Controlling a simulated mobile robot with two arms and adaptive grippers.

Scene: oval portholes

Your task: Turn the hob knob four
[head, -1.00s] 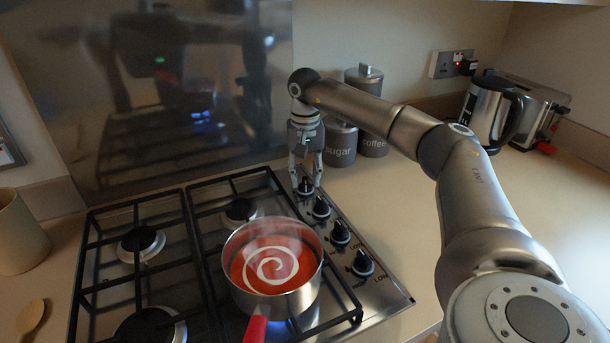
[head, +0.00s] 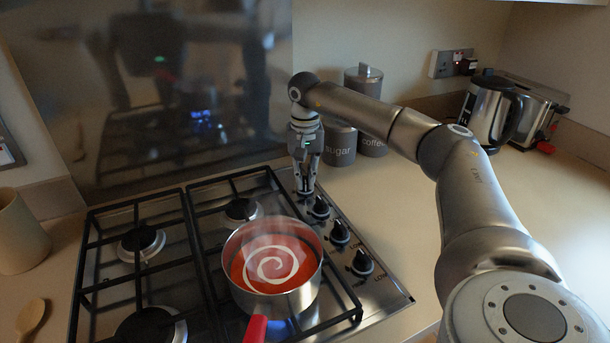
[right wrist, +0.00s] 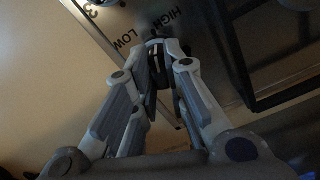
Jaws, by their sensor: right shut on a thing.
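The hob (head: 385,304) has a column of black knobs along its right side. My right gripper (head: 306,189) points down at the farthest knob, at the back of the column, and is shut on it. In the right wrist view the dark knob with a pale line (right wrist: 155,58) sits between the fingertips, with HIGH and LOW printed beside it. A "3" shows near the neighbouring knob. The gripped knob's own number is hidden. The other knobs (head: 340,233) stand free nearer the front. My left gripper is not in view.
A steaming pan of red soup (head: 272,268) stands on the front right burner, its red handle towards me. Sugar (head: 341,143) and coffee canisters (head: 372,145) stand just behind the gripper. A kettle (head: 488,112) and toaster (head: 540,105) are at the back right. The right worktop is clear.

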